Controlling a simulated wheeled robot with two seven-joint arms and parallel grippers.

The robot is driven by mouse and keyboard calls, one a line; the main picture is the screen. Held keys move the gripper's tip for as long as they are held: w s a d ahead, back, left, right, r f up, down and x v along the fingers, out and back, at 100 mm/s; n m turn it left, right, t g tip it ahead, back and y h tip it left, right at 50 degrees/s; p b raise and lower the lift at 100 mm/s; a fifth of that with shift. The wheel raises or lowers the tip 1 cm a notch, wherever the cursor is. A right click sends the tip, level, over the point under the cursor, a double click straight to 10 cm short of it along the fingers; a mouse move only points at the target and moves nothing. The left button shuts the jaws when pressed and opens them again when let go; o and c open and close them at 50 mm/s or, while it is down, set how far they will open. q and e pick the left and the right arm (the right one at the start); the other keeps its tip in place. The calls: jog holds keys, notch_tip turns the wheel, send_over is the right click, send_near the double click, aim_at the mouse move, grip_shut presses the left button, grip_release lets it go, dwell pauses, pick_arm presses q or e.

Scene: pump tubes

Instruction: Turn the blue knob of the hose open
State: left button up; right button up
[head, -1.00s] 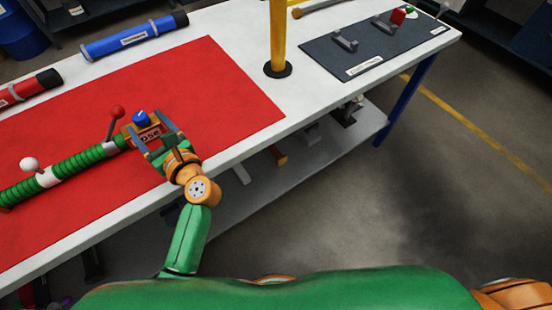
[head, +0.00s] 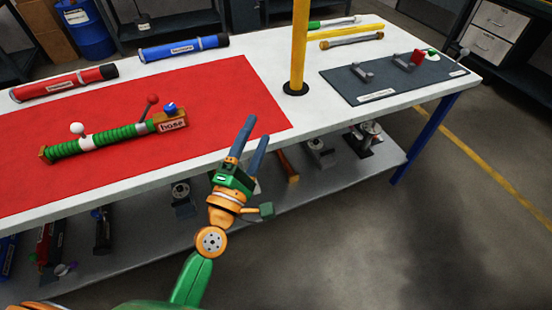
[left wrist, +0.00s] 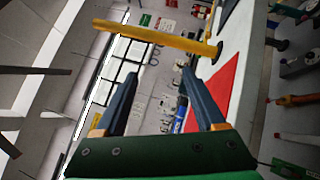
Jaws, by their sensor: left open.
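The green hose (head: 118,133) lies on the red mat (head: 222,82) on the white table. Its right end is an orange-brown block (head: 172,121) labelled "hose", with the blue knob (head: 170,107) on top. A red-balled lever (head: 150,102) and a white-balled lever (head: 78,130) stand up from the hose. My left gripper (head: 250,131) is open and empty at the table's front edge, right of the hose and apart from the knob. In the left wrist view its two fingers (left wrist: 158,82) are spread with nothing between them; the hose is not identifiable there. My right gripper is not in view.
A red tube (head: 64,83) and a blue tube (head: 183,48) lie at the back left. A dark board (head: 395,78) with fittings lies at right.

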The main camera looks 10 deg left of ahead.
pick_arm(q)
jog(key=d+m, duration=0.1)
jog(key=s+d+f+m+g+h, duration=0.1)
jog(key=m, duration=0.1)
jog(key=d+f+m+g+h, duration=0.1)
jog(key=shift+s, duration=0.4)
jog(key=s+a+f+m+g+y+p, duration=0.1)
jog(key=s+f+m+g+y+p, duration=0.2)
jog(key=f, duration=1)
jog(key=s+a+f+m+g, duration=0.25)
jog(key=f+m+g, duration=0.25)
jog(key=f, duration=0.8)
jog(key=s+a+f+m+g+y, duration=0.1)
jog(key=s+a+f+m+g, duration=0.1)
jog(key=s+f, duration=0.3)
jog(key=s+a+f+m+g+y+p, duration=0.1)
jog(key=s+a+f+m+g, duration=0.2)
jog(key=s, duration=1.1)
jog(key=s+a+f+m+g+y+p, duration=0.1)
jog(key=s+a+f+m+g, duration=0.1)
jog(key=s+f+m+g, duration=0.2)
jog(key=s+f, duration=0.3)
jog(key=s, duration=0.3)
jog(key=shift+a+m, duration=0.3)
jog(key=shift+a, duration=0.05)
jog(key=shift+f, duration=0.1)
